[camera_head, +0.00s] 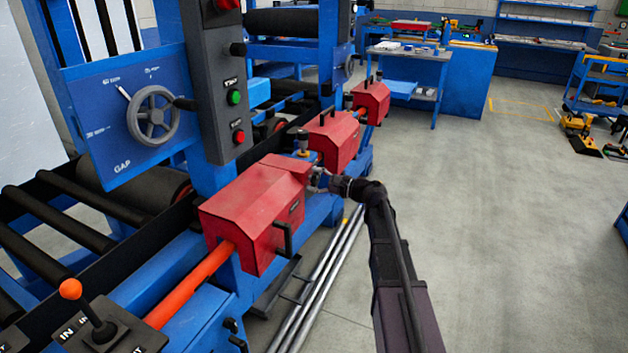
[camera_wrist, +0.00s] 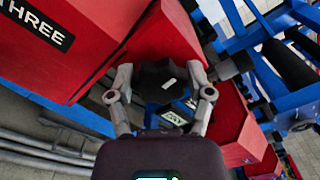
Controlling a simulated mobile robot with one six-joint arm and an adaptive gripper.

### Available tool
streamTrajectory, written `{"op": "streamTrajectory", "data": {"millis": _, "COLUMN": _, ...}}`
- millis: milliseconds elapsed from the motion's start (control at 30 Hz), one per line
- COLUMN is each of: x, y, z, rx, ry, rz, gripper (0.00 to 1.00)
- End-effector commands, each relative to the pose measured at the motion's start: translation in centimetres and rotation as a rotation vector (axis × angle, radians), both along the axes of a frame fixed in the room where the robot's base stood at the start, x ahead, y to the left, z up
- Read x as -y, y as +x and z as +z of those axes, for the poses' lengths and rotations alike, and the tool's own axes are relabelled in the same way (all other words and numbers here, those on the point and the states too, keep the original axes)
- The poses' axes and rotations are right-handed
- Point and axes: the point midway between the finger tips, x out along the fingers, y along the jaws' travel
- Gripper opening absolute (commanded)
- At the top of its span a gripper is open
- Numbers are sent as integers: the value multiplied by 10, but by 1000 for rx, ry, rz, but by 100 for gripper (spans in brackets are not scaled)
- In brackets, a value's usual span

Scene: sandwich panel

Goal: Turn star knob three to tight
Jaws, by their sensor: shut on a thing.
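In the wrist view, a black star knob (camera_wrist: 158,80) sits between the two fingers of my gripper (camera_wrist: 160,86). The fingers are shut on the knob from both sides. A small white mark shows on the knob's face. A blue label (camera_wrist: 176,114) lies just below the knob, partly hidden by my gripper. The red housing (camera_wrist: 85,35) beside it bears a black plate reading THREE (camera_wrist: 36,22). In the head view, my gripper (camera_head: 320,180) is at the right end of the nearest red housing (camera_head: 255,205), and the knob is hidden there.
Further red housings (camera_head: 330,138) stand along the blue machine behind my gripper. A handwheel (camera_head: 153,115) and a grey button box (camera_head: 222,85) are above left. An orange-topped lever (camera_head: 71,289) is at the lower left. Grey rods (camera_head: 318,290) lie below.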

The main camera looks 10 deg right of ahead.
Motion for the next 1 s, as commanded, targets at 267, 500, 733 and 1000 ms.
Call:
{"op": "streamTrajectory", "data": {"millis": 267, "x": 2, "y": 1, "z": 0, "rx": -98, "ry": 71, "rz": -5, "gripper": 19}}
{"op": "streamTrajectory", "data": {"millis": 500, "x": 2, "y": 1, "z": 0, "rx": -120, "ry": 88, "rz": -6, "gripper": 19}}
{"op": "streamTrajectory", "data": {"millis": 733, "x": 2, "y": 1, "z": 1, "rx": -120, "ry": 89, "rz": -5, "gripper": 19}}
{"op": "streamTrajectory", "data": {"millis": 1000, "x": 1, "y": 1, "z": 1, "rx": -119, "ry": 88, "rz": -2, "gripper": 100}}
